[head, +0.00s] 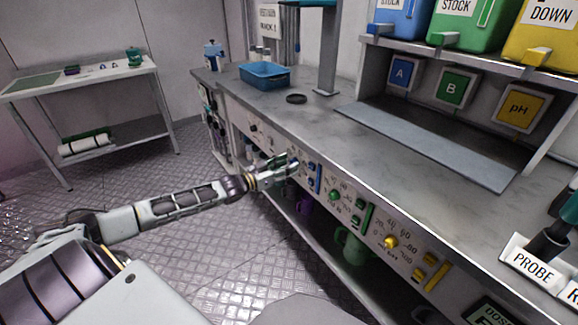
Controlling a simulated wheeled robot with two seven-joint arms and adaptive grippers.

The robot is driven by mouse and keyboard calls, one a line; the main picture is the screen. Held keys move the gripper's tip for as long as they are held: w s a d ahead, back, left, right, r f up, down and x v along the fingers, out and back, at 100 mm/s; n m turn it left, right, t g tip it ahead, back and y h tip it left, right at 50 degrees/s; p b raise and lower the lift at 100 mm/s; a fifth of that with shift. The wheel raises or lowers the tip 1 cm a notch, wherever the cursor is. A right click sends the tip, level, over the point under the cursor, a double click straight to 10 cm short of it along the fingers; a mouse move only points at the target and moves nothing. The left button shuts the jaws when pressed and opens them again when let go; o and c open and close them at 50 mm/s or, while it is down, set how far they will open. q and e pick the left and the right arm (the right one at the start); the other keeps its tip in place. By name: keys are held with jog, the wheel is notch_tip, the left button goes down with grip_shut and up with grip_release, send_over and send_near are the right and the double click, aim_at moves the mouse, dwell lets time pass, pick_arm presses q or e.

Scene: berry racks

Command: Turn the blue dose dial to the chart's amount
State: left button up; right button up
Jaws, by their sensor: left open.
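My left gripper (284,168) reaches in from the left to the front panel of the bench, at the panel's blue section. It is open, with its fingertips at the spot where the blue dose dial would be. The blue dial itself is hidden behind the fingers, so its setting and any contact cannot be told. Blue parts (314,178) of that section show just right of the gripper. The green dial (334,195) and the yellow dial (390,242) sit farther right on the same panel. No readable chart amount shows. My right gripper is not in view.
Blue, green and yellow stock tanks (462,22) stand on the shelf above the bench (330,112). A blue tray (264,75) lies on the bench. A green jug (354,248) stands below the panel. A probe holder (532,262) is at right.

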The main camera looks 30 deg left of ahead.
pick_arm(q)
jog(key=shift+w+d, duration=0.2)
jog(key=shift+w, duration=0.3)
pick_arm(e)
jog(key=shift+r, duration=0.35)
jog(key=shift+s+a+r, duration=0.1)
pick_arm(q)
jog(key=c, duration=1)
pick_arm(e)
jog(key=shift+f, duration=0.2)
